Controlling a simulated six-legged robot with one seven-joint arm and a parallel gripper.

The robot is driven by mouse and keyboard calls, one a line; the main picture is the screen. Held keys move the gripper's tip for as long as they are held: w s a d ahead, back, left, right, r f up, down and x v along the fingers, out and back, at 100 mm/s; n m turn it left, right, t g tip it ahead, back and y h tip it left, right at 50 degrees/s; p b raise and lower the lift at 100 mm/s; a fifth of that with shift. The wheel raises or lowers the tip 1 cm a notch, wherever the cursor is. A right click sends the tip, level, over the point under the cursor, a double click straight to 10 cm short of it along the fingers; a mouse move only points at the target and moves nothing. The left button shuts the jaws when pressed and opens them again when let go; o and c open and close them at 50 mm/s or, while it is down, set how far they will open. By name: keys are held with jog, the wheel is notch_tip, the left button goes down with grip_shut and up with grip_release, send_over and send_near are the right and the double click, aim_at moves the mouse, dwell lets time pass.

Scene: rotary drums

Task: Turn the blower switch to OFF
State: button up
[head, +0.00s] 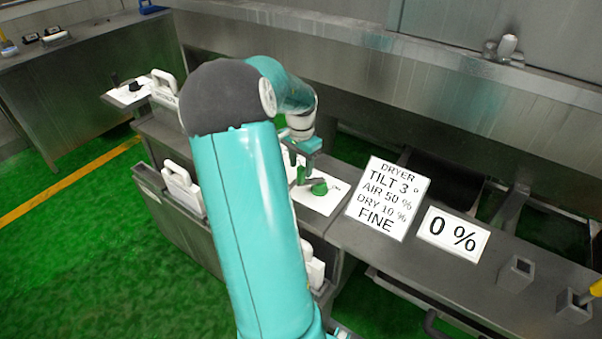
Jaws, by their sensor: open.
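A green rotary knob (319,188) sits on a white panel (318,203) on the metal bench, just right of my arm; I take it to be the blower switch. Its label is partly hidden and too small to read, so I cannot tell its setting. My gripper (302,174) is above the left part of this panel, pointing down, its green fingers close to the knob. The fingers are small in the picture and I see nothing held between them. Whether a finger touches the knob I cannot tell. My teal arm hides the left side of the panel.
A sign (389,198) reads "DRYER TILT 3°, AIR 50 %, DRY 10 %, FINE". A smaller sign (453,235) reads "0 %". Another white panel with a black knob (133,86) is at the upper left. White containers (181,186) hang along the bench front. Square metal sockets (516,273) stand at right.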

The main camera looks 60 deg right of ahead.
aim_at(312, 179)
jog(key=shift+f, duration=1.95)
grip_shut()
